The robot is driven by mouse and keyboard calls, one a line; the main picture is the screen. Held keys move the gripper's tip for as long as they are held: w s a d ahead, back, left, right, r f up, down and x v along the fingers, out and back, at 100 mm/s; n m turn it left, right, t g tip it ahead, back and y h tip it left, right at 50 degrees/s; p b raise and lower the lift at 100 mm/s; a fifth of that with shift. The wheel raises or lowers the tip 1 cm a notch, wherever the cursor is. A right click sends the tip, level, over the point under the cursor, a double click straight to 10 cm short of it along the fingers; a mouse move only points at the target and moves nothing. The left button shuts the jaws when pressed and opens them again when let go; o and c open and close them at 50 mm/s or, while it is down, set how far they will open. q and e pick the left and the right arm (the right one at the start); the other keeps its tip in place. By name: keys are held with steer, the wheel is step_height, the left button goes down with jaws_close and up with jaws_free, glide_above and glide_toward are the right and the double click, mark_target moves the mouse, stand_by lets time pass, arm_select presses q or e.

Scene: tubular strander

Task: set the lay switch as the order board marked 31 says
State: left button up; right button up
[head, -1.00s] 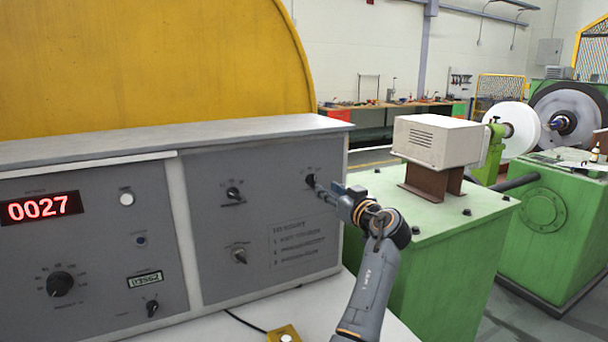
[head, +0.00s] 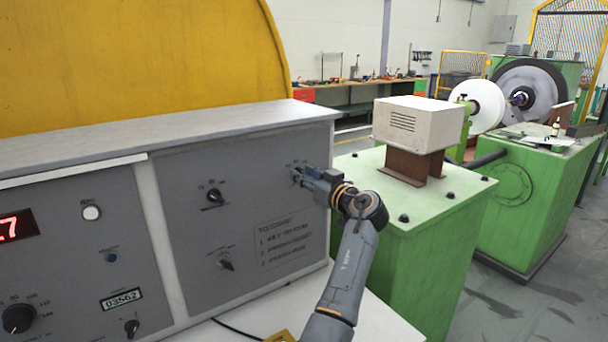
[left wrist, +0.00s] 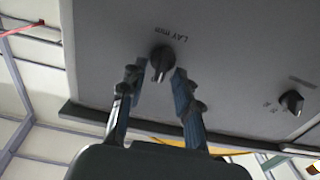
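The lay switch (left wrist: 162,60) is a black pointer knob on the grey panel. In the left wrist view it shows upside down under the label "LAY mm". My left gripper (left wrist: 161,84) is open, with one finger on each side of the knob's lower end; I cannot tell whether they touch it. In the head view my left gripper (head: 300,176) is at the upper right of the grey panel (head: 185,250) and hides most of the knob. No board marked 31 can be made out. My right gripper is not in view.
Another black knob (head: 213,196) and a lower knob (head: 225,262) sit left of my gripper, beside printed instructions (head: 285,240). A counter (head: 121,299) reads about 03562. A green cabinet (head: 430,255) with a beige box (head: 415,122) stands close right of my arm.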

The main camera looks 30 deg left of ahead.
arm_select(q)
steer(key=shift+a, duration=0.1)
jaws_close()
steer(key=shift+w+m+b, duration=0.15)
steer(key=shift+m+b, duration=0.05)
steer(key=shift+m, duration=1.95)
steer(key=shift+w+m+b, duration=0.15)
steer(key=shift+m, duration=2)
